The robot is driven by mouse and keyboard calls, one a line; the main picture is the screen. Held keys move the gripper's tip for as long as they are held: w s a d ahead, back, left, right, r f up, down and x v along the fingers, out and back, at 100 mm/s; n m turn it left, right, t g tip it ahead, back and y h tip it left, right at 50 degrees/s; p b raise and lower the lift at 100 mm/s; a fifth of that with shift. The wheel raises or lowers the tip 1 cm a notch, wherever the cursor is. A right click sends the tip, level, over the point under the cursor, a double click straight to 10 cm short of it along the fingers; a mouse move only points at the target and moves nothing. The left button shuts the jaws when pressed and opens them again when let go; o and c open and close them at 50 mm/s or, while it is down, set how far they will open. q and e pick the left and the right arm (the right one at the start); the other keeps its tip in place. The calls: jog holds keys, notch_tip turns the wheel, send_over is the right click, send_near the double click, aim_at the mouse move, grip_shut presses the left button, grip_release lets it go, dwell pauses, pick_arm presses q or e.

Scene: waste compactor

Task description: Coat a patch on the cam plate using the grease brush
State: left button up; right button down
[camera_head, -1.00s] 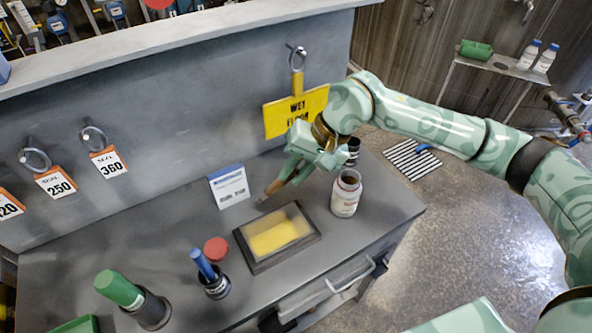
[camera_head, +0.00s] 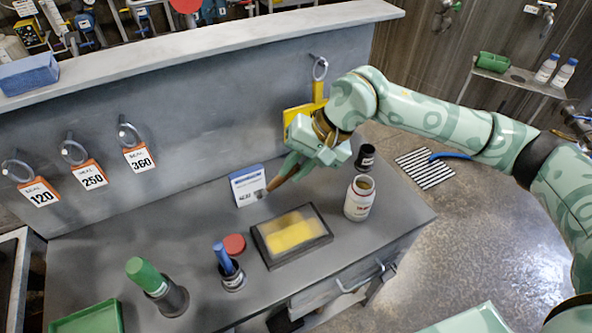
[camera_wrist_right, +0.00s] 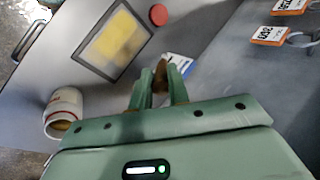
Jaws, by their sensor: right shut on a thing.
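My right gripper (camera_head: 294,168) is shut on the grease brush (camera_head: 276,183), which has a brown handle and a darker tip pointing down and left. In the right wrist view the brush (camera_wrist_right: 161,72) shows between the fingers (camera_wrist_right: 160,88). A dark-framed flat panel with a yellow middle (camera_head: 267,252), the likeliest cam plate, lies on the bench in front of the brush; it also shows in the right wrist view (camera_wrist_right: 84,64). The brush tip appears above the bench behind the panel, apart from it. My left gripper is not in view.
An open white jar (camera_head: 358,204) stands right of the panel, with a dark container (camera_head: 365,157) behind. A blue-topped card (camera_head: 248,186) is behind the brush tip.

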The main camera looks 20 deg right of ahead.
jog(key=shift+d+r+p, duration=0.1)
jog(key=shift+r+p, duration=0.4)
jog(key=shift+r, duration=0.65)
